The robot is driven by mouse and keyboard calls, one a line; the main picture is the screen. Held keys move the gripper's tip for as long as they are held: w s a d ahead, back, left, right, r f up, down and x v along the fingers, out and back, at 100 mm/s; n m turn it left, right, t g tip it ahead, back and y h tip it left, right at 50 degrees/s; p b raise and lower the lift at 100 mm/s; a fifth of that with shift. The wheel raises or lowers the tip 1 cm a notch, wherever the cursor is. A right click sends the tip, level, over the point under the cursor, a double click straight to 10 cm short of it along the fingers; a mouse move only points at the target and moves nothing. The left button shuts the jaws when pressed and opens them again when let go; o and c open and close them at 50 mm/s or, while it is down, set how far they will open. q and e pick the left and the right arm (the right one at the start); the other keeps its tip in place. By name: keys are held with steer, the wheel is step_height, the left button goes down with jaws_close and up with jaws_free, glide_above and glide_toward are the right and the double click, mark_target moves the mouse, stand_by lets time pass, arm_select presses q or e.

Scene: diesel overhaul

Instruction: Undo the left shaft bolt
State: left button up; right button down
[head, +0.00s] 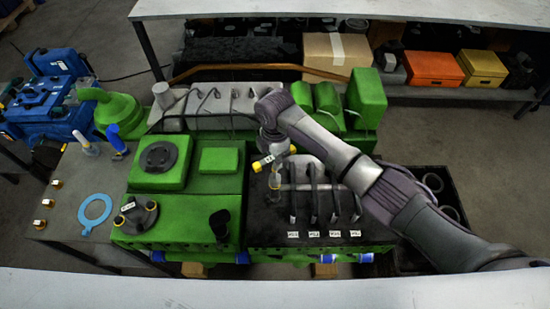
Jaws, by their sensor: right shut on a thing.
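The green engine (185,205) lies on a grey workbench, and no part on it can be surely told as the left shaft bolt. A black flange (138,216) with a small label and bolt heads sits on its front left cover. My right gripper (272,166) is over the engine's middle, above the dark top with several upright grey pipes (313,205). It is shut on a small tool with a yellow band (262,162); a thin metal part shows below it, and whether that touches the engine cannot be told. My left gripper is not in view.
Several brass-coloured nuts (47,203) and a light blue ring (95,212) lie on the bench at left. Blue-handled tools (116,138) stand beside the engine. A blue machine (45,95) is further left. A shelf (455,92) behind holds a cardboard box (337,55) and bins.

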steer(key=m, duration=0.5)
steer(key=shift+m, duration=0.3)
steer(key=m, duration=0.6)
steer(key=shift+s+m, duration=0.1)
steer(key=shift+m, duration=0.2)
